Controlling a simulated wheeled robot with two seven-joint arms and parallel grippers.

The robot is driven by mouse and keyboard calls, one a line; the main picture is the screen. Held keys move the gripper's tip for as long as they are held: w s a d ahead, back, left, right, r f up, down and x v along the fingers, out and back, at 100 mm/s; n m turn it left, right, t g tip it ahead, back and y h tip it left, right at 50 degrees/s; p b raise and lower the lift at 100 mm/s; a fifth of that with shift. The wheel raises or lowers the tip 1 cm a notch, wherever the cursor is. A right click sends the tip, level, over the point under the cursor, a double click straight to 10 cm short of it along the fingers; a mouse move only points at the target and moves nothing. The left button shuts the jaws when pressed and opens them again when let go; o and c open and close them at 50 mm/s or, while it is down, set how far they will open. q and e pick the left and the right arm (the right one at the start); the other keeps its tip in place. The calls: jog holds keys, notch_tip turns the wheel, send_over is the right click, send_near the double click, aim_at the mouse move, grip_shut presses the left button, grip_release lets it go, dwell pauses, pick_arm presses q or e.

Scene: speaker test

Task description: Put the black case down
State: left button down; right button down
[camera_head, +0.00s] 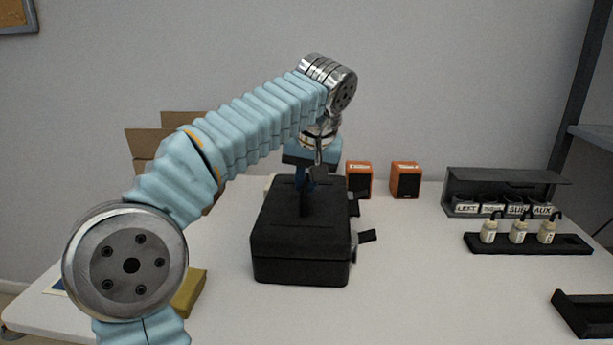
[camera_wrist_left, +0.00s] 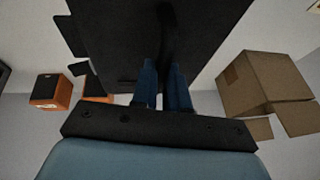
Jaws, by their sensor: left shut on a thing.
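The black case (camera_head: 300,250) is upright near the middle of the white table (camera_head: 430,285), with a handle on top and open latches on its right side. My left gripper (camera_head: 306,180) is above it, pointing down, with its blue fingers at the handle. In the left wrist view the fingers (camera_wrist_left: 162,88) are shut on the dark handle, and the case (camera_wrist_left: 115,35) fills the upper middle. I cannot tell whether the case's underside touches the table. My right gripper is not in view.
Two orange speakers (camera_head: 359,181) (camera_head: 405,180) stand behind the case. A cardboard box (camera_head: 147,143) is at back left, a yellow block (camera_head: 190,293) at front left. At right are a labelled black rack (camera_head: 508,178), a tray with bottles (camera_head: 490,247) and another black tray (camera_head: 585,318). The front middle is clear.

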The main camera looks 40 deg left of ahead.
pick_arm(q)
jog(key=shift+r, duration=0.1)
jog(key=c, duration=1.6)
grip_release()
jog(key=shift+f, duration=0.2)
jog(key=o, duration=0.5)
jog(key=shift+r, duration=0.1)
